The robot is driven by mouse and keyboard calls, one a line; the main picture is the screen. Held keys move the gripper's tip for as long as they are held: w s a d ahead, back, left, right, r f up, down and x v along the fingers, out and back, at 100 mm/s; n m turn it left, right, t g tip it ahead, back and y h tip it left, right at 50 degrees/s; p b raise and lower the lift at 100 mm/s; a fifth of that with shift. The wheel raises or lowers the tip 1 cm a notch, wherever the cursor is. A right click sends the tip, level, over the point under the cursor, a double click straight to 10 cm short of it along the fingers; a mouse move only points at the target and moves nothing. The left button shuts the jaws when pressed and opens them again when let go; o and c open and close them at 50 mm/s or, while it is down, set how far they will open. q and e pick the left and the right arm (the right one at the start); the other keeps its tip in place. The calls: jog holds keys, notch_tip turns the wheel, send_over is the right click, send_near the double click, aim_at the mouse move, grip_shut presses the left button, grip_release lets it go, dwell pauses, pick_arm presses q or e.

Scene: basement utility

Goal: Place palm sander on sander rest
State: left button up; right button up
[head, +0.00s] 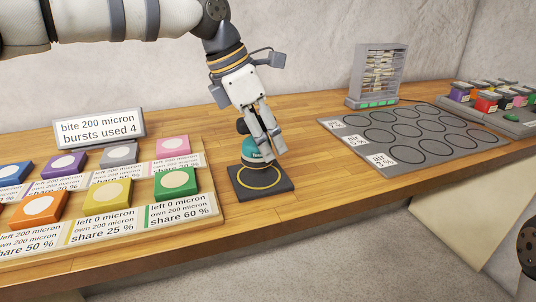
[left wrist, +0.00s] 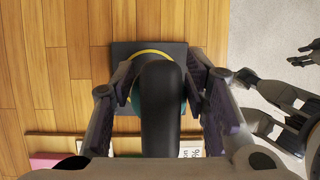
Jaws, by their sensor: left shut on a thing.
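The palm sander (head: 250,151) has a teal body and a black top. My left gripper (head: 269,148) is shut on it from above, with one finger on each side. The sander rest (head: 245,191) is a dark square pad with a yellow ring on the wooden bench. In the head view the sander is over the back part of the pad, and the front of the ring shows. I cannot tell whether the sander touches the pad. My right gripper (left wrist: 298,55) shows small at the right edge, its fingers apart.
A board (head: 213,213) with several coloured blocks and labels lies left of the rest, a sign (head: 100,130) behind it. A grey mat (head: 420,158) with outlined circles and a small drawer rack (head: 377,75) are to the right. Bench between rest and mat is clear.

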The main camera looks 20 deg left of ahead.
pick_arm(q)
jog(key=shift+w+f, duration=0.25)
jog(key=shift+w, duration=0.05)
jog(key=shift+w+a+f, duration=0.1)
jog(key=shift+w+f, duration=0.05)
jog(key=shift+f, duration=0.75)
jog(key=shift+w+f, duration=0.1)
jog(key=shift+f, duration=0.75)
jog(key=shift+f, duration=0.15)
jog(key=o, duration=1)
jog(key=v, duration=1.2)
jog(key=shift+s, duration=0.15)
